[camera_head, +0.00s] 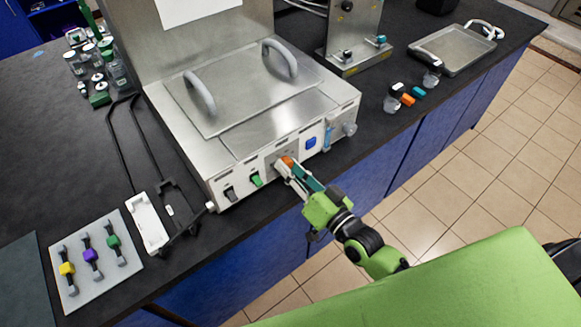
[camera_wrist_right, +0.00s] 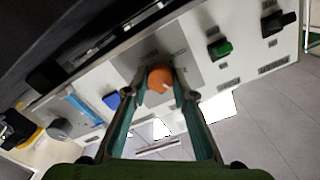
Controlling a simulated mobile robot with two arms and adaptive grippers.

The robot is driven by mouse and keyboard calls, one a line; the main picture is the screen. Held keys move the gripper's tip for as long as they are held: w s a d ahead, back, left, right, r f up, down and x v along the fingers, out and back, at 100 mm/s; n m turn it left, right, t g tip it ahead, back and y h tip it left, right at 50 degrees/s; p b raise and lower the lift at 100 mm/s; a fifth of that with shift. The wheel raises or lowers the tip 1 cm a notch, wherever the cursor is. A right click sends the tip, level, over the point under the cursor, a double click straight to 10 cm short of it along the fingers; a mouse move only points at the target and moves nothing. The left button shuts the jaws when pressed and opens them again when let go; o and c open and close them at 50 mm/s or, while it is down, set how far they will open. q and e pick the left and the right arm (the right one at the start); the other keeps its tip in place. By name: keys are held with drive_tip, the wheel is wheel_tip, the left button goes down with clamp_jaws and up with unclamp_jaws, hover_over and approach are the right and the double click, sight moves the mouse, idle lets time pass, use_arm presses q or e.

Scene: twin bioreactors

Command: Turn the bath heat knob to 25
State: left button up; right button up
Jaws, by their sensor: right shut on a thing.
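The bath (camera_head: 273,128) is a steel box with a flat lid and two grey handles, standing on the dark bench. Its heat knob, an orange round knob (camera_wrist_right: 160,79), sits on the front panel (camera_head: 225,193). My right gripper (camera_wrist_right: 160,88) is shut on the orange knob, with one finger on each side. In the head view the right gripper (camera_head: 287,166) reaches the panel from the front and hides most of the knob. The scale marks around the knob are too small to read. My left gripper is not in view.
On the panel, a green switch (camera_head: 256,180) and a black switch (camera_head: 231,194) sit left of the knob, a blue one (camera_head: 311,142) right. A tool plate (camera_head: 97,258) lies at left, a metal tray (camera_head: 453,50) at right.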

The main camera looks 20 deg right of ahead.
idle(0.4)
drive_tip(key=o, duration=1.1)
drive_tip(key=v, duration=1.2)
